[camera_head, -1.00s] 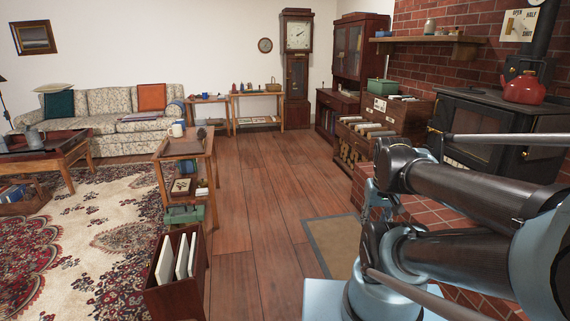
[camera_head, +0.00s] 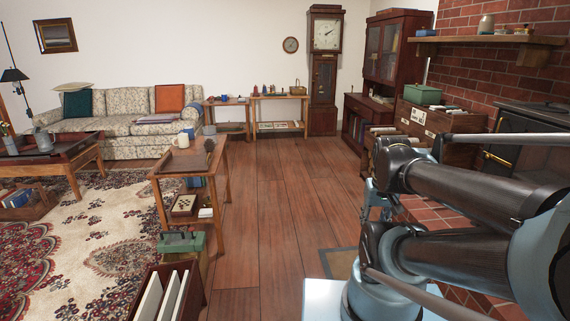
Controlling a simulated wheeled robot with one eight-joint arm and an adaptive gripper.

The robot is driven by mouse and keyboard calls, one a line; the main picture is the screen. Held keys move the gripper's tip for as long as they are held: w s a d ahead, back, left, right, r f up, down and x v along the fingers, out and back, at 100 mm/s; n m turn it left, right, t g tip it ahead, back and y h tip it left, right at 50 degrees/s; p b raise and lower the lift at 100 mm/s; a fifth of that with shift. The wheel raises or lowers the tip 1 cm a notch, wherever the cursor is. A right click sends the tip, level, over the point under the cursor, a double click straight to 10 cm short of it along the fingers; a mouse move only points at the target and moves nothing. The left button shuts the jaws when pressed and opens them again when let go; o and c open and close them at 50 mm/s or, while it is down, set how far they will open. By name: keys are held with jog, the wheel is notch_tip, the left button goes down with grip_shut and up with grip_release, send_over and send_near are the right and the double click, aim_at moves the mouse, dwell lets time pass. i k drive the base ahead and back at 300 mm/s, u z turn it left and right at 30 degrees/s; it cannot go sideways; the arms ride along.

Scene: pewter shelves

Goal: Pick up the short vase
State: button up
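I cannot tell which object is the short vase. A pale crock (camera_head: 486,24) stands on the mantel shelf at the upper right. A grey pitcher-like vessel (camera_head: 43,139) stands on the coffee table at the left. My arm fills the lower right, apart from all of these.
A wooden side table (camera_head: 218,160) with a mug stands left of centre, with a green box (camera_head: 181,242) and a crate (camera_head: 195,300) in front. The plank floor (camera_head: 290,190) is clear ahead. The stove (camera_head: 535,150) and brick hearth border the right.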

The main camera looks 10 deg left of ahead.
aim_at(209, 131)
jog(key=u, duration=0.15)
jog(key=i, duration=1.1)
jog(key=u, duration=0.4)
jog(key=i, duration=1.1)
jog(key=u, duration=0.4)
jog(key=i, duration=0.95)
jog(key=u, duration=0.1)
